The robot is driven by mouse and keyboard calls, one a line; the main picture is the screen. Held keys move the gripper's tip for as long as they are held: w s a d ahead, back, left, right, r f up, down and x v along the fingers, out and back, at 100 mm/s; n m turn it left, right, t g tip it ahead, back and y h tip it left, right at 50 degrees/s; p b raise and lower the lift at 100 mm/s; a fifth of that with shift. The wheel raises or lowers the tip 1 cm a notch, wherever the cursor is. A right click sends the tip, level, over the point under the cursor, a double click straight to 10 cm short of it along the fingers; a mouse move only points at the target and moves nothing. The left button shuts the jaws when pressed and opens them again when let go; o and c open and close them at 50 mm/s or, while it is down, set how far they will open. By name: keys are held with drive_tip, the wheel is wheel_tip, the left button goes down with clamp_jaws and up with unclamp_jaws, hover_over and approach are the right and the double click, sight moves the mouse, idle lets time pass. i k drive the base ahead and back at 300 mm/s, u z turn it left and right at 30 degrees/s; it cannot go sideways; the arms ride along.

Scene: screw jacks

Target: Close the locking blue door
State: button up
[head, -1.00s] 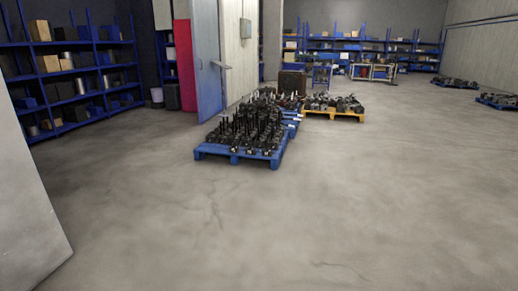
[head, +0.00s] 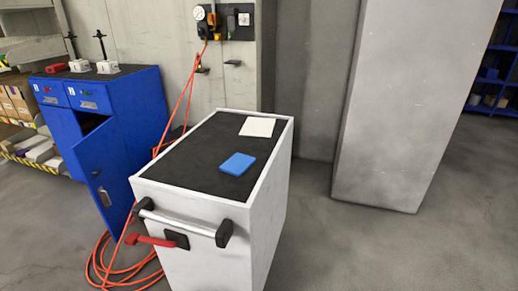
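A blue cabinet (head: 150,105) stands at the left against the wall. Its blue door (head: 103,175) hangs open, swung out toward me, with a metal latch or lock (head: 104,197) low on its face. Through the gap above the door the cabinet's inside looks dark. Two drawer fronts (head: 88,97) with labels sit above the door and look shut. My gripper is not in view.
A white cart (head: 222,235) with a black top, front handle and red lever (head: 150,241) stands right of the door. An orange hose (head: 108,262) lies coiled on the floor between them. A grey pillar (head: 400,110) is at right. Floor at lower right is clear.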

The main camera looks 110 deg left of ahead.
sight(105, 148)
drive_tip(key=u, duration=4.65)
drive_tip(key=i, duration=1)
drive_tip(key=k, duration=0.5)
drive_tip(key=u, duration=0.85)
drive_tip(key=i, duration=1.45)
drive_tip(key=z, duration=0.65)
